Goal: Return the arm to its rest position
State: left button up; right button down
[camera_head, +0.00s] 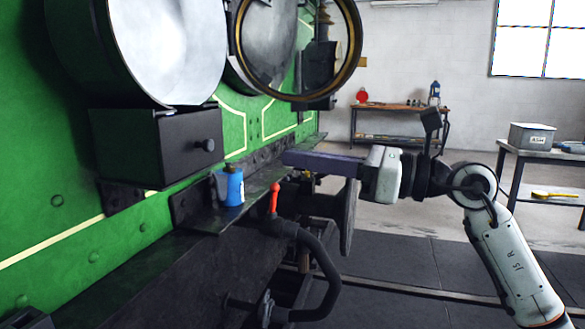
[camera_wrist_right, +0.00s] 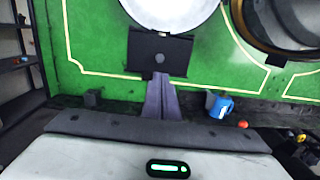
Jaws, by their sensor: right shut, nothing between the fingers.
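My right arm (camera_head: 510,265) comes in from the lower right and bends at the elbow towards the green tram. Its gripper (camera_head: 287,157) points left, with its dark purple fingers together and nothing between them. In the head view the fingertips show in front of the tram's side, near the ledge (camera_head: 262,180). In the wrist view the closed fingers (camera_wrist_right: 160,80) point at the dark box (camera_wrist_right: 160,52) with a round knob; whether they touch anything cannot be told. My left gripper is in neither view.
A blue can (camera_head: 229,187) stands on the ledge, with a red-tipped lever (camera_head: 274,197) beside it. A round, gold-rimmed ring (camera_head: 345,75) hangs above the gripper. A grey bin (camera_head: 532,136) sits on a table at the right. Dark floor (camera_head: 400,265) lies open below the arm.

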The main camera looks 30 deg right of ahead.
jog(key=shift+s, duration=0.15)
jog(key=a+f+m+t+h+p, duration=0.3)
jog(key=f+m+h+p, duration=0.35)
jog(key=f+m, duration=2.4)
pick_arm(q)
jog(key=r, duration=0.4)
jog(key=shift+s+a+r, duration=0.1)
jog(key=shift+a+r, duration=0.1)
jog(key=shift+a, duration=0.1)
pick_arm(e)
jog(key=s+a+f+m+g+h, duration=0.1)
jog(key=s+a+f+m+g, duration=0.3)
jog(key=s+f, duration=0.6)
jog(key=s+a+f+m+g+h, duration=0.1)
jog(key=s+a+f+m+g, duration=0.4)
jog(key=f, duration=0.8)
jog(key=s+a+m, duration=0.1)
jog(key=s+a, duration=0.2)
jog(key=s, duration=0.1)
jog(key=shift+s, duration=0.35)
jog(key=shift+d+f+m, duration=0.1)
jog(key=shift+m, duration=0.15)
